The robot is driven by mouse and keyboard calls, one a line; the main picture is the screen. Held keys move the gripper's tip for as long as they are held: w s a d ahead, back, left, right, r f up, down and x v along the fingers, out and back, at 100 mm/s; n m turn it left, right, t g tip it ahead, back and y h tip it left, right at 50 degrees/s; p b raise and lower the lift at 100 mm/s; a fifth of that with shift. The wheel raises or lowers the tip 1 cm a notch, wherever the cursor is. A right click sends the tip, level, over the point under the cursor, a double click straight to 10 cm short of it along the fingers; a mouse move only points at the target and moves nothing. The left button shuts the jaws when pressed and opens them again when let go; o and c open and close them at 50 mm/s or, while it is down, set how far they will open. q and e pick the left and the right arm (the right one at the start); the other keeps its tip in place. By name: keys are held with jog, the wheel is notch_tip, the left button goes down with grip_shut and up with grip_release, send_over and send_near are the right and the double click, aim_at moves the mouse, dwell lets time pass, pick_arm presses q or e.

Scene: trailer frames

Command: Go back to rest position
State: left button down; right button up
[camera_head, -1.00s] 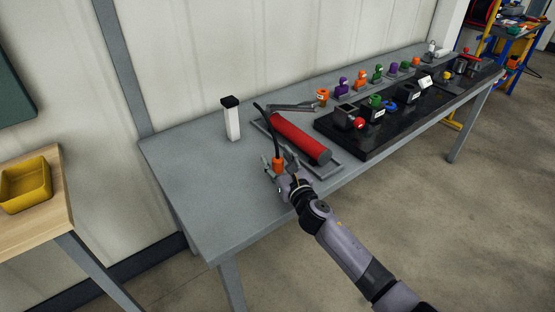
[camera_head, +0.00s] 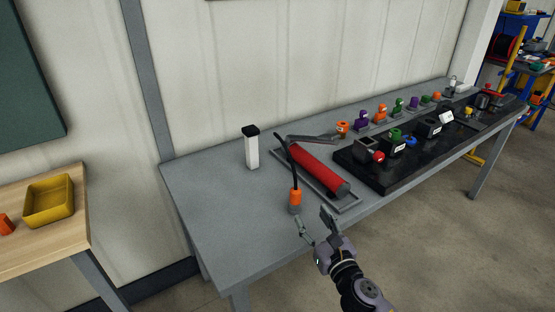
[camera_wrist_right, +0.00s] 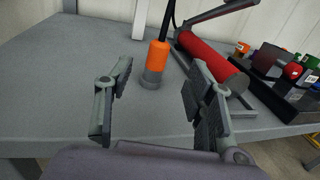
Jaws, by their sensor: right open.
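My right gripper (camera_head: 318,226) is open and empty at the front edge of the grey table (camera_head: 215,215). Its two spread fingers also show in the right wrist view (camera_wrist_right: 158,100). Just beyond them an orange and grey connector (camera_head: 295,200) stands upright on the table, apart from the fingers. In the right wrist view the connector (camera_wrist_right: 156,62) appears between the fingers and farther off. A black cable rises from its top toward the red cylinder (camera_head: 318,168), which lies in a grey frame. My left gripper is not in view.
A white post with a black cap (camera_head: 251,148) stands behind the connector. A black board (camera_head: 375,178) with several coloured parts fills the table's right side. A wooden table (camera_head: 100,232) with a yellow bin (camera_head: 49,203) stands at the left. The grey table's left end is clear.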

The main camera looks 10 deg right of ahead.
jog(key=s+d+f+m+g+h, duration=0.2)
jog(key=s+f+m+g+h, duration=0.3)
jog(key=m, duration=0.6)
jog(key=s+d+f+m+g, duration=0.25)
jog(key=s+m, duration=0.45)
jog(key=m, duration=0.4)
jog(key=s+a+f+m+g+y, duration=0.1)
jog(key=s+a+f+m+g, duration=0.15)
jog(key=s+m, duration=0.55)
jog(key=s+a+f+m+g+y, duration=0.25)
jog(key=s+m+g, duration=0.2)
jog(key=s, duration=0.55)
notch_tip(320, 180, down, 25)
jog(key=s+g+p, duration=0.1)
jog(key=s+p, duration=0.2)
jog(key=s+d+f+g+p, duration=0.1)
jog(key=s+d+f, duration=0.1)
jog(key=s+f, duration=1)
jog(key=s, duration=0.3)
jog(key=shift+s+d+f+h, duration=0.25)
jog(key=shift+d+f+h, duration=0.05)
jog(key=shift+d+h, duration=0.05)
